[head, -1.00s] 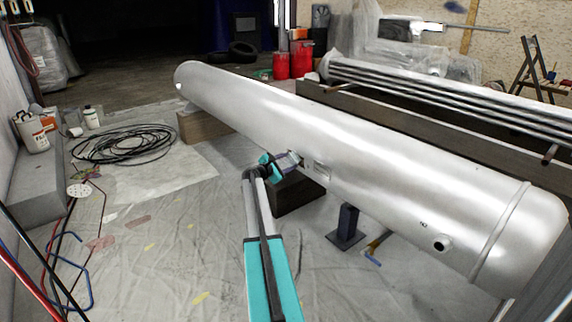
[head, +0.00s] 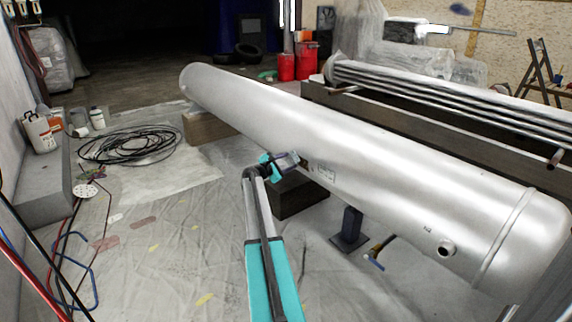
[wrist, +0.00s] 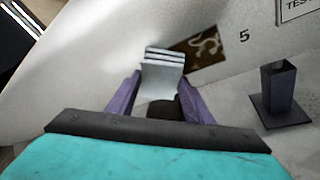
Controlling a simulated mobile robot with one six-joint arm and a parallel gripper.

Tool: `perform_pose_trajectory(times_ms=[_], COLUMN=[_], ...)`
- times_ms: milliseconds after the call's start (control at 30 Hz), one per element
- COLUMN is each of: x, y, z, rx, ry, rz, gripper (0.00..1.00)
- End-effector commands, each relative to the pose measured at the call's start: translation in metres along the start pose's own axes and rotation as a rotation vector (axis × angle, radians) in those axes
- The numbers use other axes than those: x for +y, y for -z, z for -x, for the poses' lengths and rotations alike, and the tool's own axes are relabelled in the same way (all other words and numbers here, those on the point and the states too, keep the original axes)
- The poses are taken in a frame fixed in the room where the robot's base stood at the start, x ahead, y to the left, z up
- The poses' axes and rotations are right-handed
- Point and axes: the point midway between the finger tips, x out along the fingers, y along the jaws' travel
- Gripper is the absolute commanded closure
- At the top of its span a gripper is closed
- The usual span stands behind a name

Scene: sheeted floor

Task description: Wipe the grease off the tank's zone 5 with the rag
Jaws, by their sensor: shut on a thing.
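The tank (head: 400,165) is a long pale metal cylinder lying across the head view. In the wrist view its curved wall (wrist: 120,35) carries a black "5" beside a dark brown grease patch (wrist: 205,47) with a pale squiggle. My gripper (head: 287,162) is at the tank's near side, about mid-length. In the wrist view my gripper (wrist: 161,84) is shut on the rag (wrist: 163,68), a pale grey folded piece. The rag's far edge overlaps the patch's left side in the picture; I cannot tell whether it touches the tank.
A dark support block (head: 298,196) stands below the gripper, and a dark post (head: 350,230) to its right, also seen in the wrist view (wrist: 279,92). Coiled black cable (head: 125,145) lies on the sheeted floor at left.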

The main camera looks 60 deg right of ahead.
Motion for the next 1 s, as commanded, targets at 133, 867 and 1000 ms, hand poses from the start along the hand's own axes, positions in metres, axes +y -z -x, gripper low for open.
perform_pose_trajectory(times_ms=[133,867,1000], x=[0.001,-0.015,-0.022], y=[-0.002,-0.014,-0.019], z=[-0.001,0.001,0.004], rx=[0.000,-0.003,-0.004], ry=[0.000,0.003,0.004], rz=[0.000,0.000,0.000], gripper=[0.72,0.72,0.72])
